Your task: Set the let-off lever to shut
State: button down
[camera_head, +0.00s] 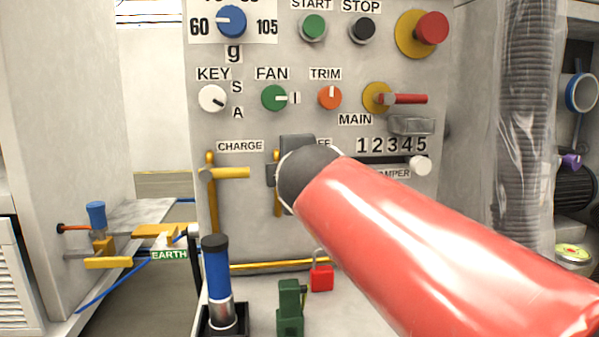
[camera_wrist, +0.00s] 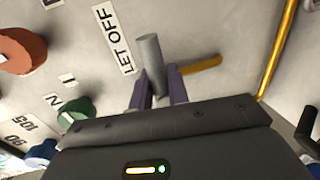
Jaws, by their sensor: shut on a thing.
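The let-off lever shows in the wrist view as a grey cylindrical handle (camera_wrist: 148,54) between my gripper's two purple fingers, beside the LET OFF label (camera_wrist: 114,38). My gripper (camera_wrist: 157,88) is shut on this handle. A yellow pipe (camera_wrist: 200,66) runs off to the right behind the fingers. The lever's exact angle cannot be told there.
The yellow charge lever (camera_head: 232,173) points right, to the left of my gripper. Knobs, including the green fan knob (camera_head: 274,98), sit above. The damper slider (camera_head: 420,166) is to the right. A blue-handled tool (camera_head: 217,275) and a red padlock (camera_head: 321,277) are below.

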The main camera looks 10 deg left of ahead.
jog(key=shift+s+a+r, duration=0.2)
jog(key=shift+a+r, duration=0.05)
jog(key=shift+a, duration=0.2)
jog(key=c, duration=1.5)
grip_release()
jog(key=shift+o, duration=0.5)
jog(key=shift+s+a, duration=0.1)
jog(key=shift+a, duration=0.05)
jog(key=shift+f, duration=0.15)
jog(key=v, duration=0.7)
jog(key=shift+s+d, duration=0.25)
jog(key=shift+d, duration=0.05)
